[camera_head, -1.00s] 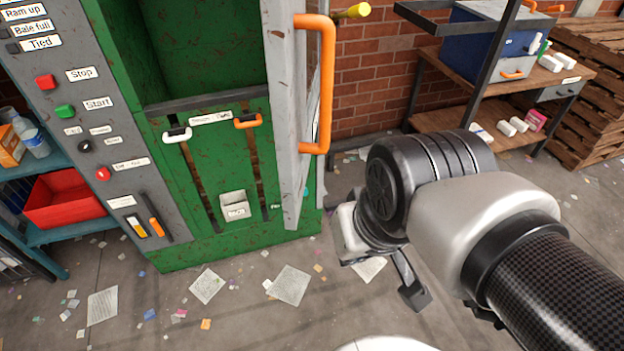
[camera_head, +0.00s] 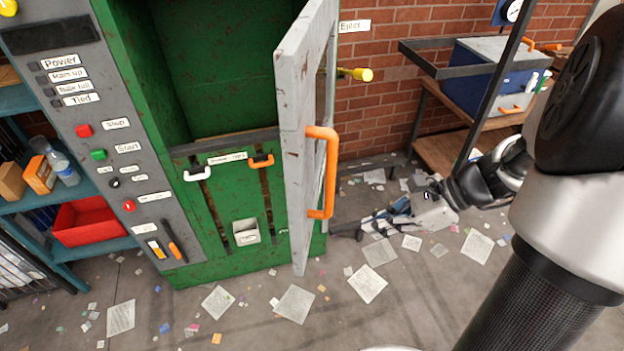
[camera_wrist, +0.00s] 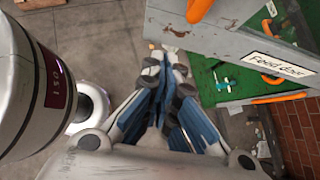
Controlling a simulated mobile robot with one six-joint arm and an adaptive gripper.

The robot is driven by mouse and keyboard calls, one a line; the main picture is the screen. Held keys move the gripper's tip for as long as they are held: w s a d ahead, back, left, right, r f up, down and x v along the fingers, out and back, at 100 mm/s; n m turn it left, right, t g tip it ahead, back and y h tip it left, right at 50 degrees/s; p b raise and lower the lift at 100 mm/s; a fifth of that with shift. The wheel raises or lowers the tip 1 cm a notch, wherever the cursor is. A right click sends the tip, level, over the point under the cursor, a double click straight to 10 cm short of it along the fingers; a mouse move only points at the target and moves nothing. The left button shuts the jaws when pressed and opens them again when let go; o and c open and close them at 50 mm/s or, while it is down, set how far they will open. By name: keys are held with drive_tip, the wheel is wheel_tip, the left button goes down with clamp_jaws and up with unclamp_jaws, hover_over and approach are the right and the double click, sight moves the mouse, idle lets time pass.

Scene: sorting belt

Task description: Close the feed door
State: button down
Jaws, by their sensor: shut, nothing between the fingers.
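The feed door (camera_head: 305,110) is a scuffed grey panel with an orange handle (camera_head: 325,172). It stands open, swung out from the right side of the green machine's opening. In the wrist view the door (camera_wrist: 225,30) carries a "Feed door" label (camera_wrist: 278,63) and part of the orange handle shows. My gripper (camera_head: 350,230) is low, to the right of the door in the head view, with its fingers pointing left toward the door's lower part. In the wrist view my gripper (camera_wrist: 162,65) is shut and empty, its tips close to the door panel; I cannot tell whether they touch.
The green machine (camera_head: 210,240) has a grey control panel (camera_head: 95,110) at left. A blue shelf with a red bin (camera_head: 85,222) stands beside it. A wooden bench (camera_head: 435,155) stands against the brick wall at right. Paper scraps litter the open floor.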

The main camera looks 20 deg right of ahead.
drive_tip(key=b, duration=0.3)
approach(306, 244)
wheel_tip(306, 244, down, 3)
drive_tip(key=a, duration=0.1)
drive_tip(key=w+a, duration=0.1)
drive_tip(key=a, duration=0.1)
drive_tip(key=shift+w, duration=0.1)
